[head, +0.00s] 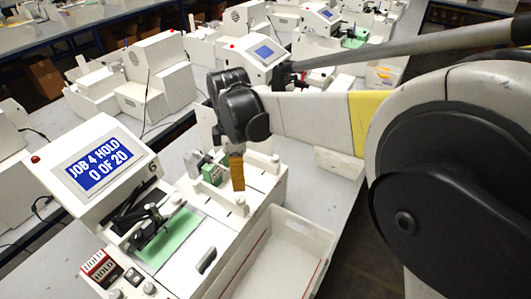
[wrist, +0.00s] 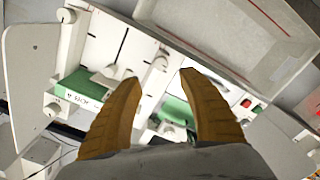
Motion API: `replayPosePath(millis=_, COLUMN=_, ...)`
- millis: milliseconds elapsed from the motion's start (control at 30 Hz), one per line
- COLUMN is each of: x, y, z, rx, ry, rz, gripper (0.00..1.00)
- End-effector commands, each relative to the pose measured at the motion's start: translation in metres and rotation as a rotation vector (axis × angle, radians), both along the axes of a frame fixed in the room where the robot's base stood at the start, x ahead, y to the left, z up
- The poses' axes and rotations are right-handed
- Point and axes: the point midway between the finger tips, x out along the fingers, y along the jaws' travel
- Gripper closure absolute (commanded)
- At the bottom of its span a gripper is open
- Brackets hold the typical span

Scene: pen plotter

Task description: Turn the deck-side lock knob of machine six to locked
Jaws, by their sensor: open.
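Machine six (head: 205,238) has a blue screen (head: 98,164) reading JOB 4 HOLD, 0 OF 20, with a 6 beside it. A small white knob (head: 241,203) stands at the tray-side edge of its deck. What appears to be the same knob (wrist: 160,62) shows between and just beyond my fingertips in the wrist view. I cannot tell its locked or unlocked setting. My gripper (head: 237,186) is open and empty above the deck, with its orange fingers (wrist: 160,75) pointing down and apart from the knob.
A white open tray (head: 275,262) lies along the deck's right side. A green labelled block (wrist: 80,95) sits at the deck's back, and a green sheet (head: 172,238) lies under the pen carriage. HOLD switches (head: 100,266) are at the front. Other machines (head: 150,90) stand behind.

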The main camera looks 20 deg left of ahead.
Motion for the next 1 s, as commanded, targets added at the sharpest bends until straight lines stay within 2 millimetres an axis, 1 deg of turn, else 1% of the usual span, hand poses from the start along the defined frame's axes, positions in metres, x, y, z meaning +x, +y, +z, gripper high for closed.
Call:
replayPosePath(millis=167, x=0.0, y=0.0, z=-0.029, rx=0.0, ry=0.0, rz=0.0, gripper=0.52)
replayPosePath(millis=300, x=0.0, y=0.0, z=-0.058, rx=0.0, ry=-0.001, rz=-0.002, gripper=0.52)
replayPosePath(millis=400, x=0.001, y=-0.001, z=-0.076, rx=0.0, ry=-0.001, rz=-0.003, gripper=0.52)
replayPosePath(millis=500, x=0.001, y=-0.001, z=-0.091, rx=0.0, ry=-0.001, rz=-0.003, gripper=0.52)
replayPosePath(millis=600, x=0.001, y=-0.001, z=-0.1, rx=0.0, ry=-0.001, rz=-0.003, gripper=0.52)
replayPosePath(millis=700, x=0.001, y=-0.001, z=-0.104, rx=0.0, ry=-0.001, rz=-0.004, gripper=0.52)
replayPosePath(millis=967, x=0.001, y=-0.001, z=-0.104, rx=0.0, ry=-0.001, rz=-0.004, gripper=0.52)
replayPosePath(millis=1000, x=0.001, y=-0.001, z=-0.104, rx=0.0, ry=-0.001, rz=-0.004, gripper=0.63)
